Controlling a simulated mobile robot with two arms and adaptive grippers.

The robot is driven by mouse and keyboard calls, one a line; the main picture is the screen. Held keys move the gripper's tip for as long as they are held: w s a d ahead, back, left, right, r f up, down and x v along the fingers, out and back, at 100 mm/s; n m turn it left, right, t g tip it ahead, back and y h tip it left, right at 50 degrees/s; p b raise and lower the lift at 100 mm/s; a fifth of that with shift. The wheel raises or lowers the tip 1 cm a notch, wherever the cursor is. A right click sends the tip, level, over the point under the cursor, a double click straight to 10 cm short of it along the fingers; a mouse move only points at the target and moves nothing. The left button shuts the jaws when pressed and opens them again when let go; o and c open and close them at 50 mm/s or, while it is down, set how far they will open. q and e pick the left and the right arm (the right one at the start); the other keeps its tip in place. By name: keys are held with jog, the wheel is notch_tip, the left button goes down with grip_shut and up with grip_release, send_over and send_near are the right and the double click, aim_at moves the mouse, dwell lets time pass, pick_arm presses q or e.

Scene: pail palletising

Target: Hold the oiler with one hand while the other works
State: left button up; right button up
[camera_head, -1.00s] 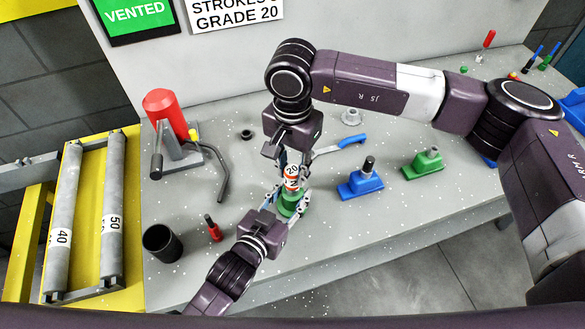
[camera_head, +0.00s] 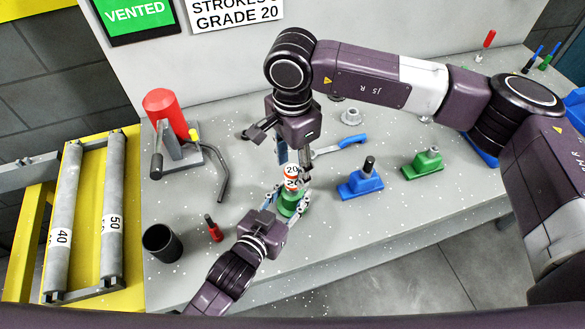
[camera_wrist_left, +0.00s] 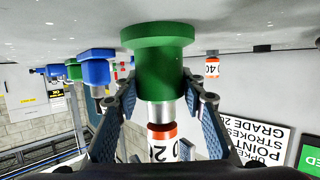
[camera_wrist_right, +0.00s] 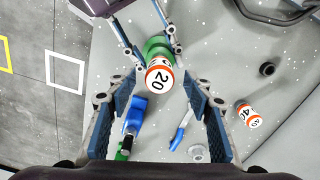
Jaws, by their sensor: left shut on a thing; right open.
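The oiler has a green base (camera_head: 289,207), with a metal neck (camera_wrist_left: 162,111) showing in the left wrist view. A white cap (camera_head: 291,178) with orange bands, marked 20, sits on top. My left gripper (camera_head: 285,205) is shut on the oiler low down, its fingers on both sides of the green body (camera_wrist_left: 158,62). The oiler stands upright. My right gripper (camera_head: 293,163) is open above and around the cap's top, pointing down. In the right wrist view the cap (camera_wrist_right: 160,76) lies between the spread fingers, apart from them.
A blue-handled tool (camera_head: 340,146) lies behind. A red-topped press (camera_head: 166,115), black cup (camera_head: 161,243) and small red bottle (camera_head: 213,229) stand left. A 40-marked cap (camera_wrist_right: 248,116) shows in the right wrist view.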

notch_tip(320, 180, up, 10)
jog(key=shift+r, duration=0.15)
pick_arm(q)
jog(key=o, duration=1.6)
